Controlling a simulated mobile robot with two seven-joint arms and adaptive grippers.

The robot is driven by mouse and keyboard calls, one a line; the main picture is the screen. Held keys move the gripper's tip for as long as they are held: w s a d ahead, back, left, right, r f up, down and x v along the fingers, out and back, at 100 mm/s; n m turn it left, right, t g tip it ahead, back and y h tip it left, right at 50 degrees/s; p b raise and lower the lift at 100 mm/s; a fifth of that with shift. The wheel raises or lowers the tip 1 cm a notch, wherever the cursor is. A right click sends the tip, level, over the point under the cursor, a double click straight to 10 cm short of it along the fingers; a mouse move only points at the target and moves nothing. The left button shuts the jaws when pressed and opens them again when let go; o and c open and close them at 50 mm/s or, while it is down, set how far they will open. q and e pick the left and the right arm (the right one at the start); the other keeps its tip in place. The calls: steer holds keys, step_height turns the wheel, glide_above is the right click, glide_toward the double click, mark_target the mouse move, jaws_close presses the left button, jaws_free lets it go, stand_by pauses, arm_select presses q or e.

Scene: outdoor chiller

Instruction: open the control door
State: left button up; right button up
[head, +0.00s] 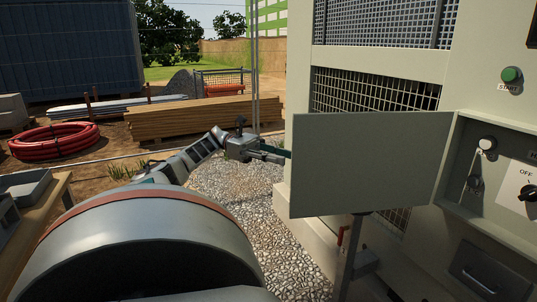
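The control door (372,165) is a flat grey-green panel. It stands swung out to the left from the control box (458,187), joined along its right edge, and the inside of the box shows. My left gripper (277,154) is at the door's free left edge, its fingers pointing at that edge. The fingertips end at or just behind the edge; I cannot tell if they touch it. The fingers are small and partly hidden, so their opening is unclear. My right gripper is not in view.
In the box are an OFF-marked knob (528,192) and a round white-topped part (487,144). A green START button (512,75) is above. A red handle (341,237) is below the door. Gravel (285,255) lies left of the chiller; stacked planks (190,117) lie behind.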

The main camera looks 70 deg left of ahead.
arm_select(q)
steer(key=shift+v, duration=2.3)
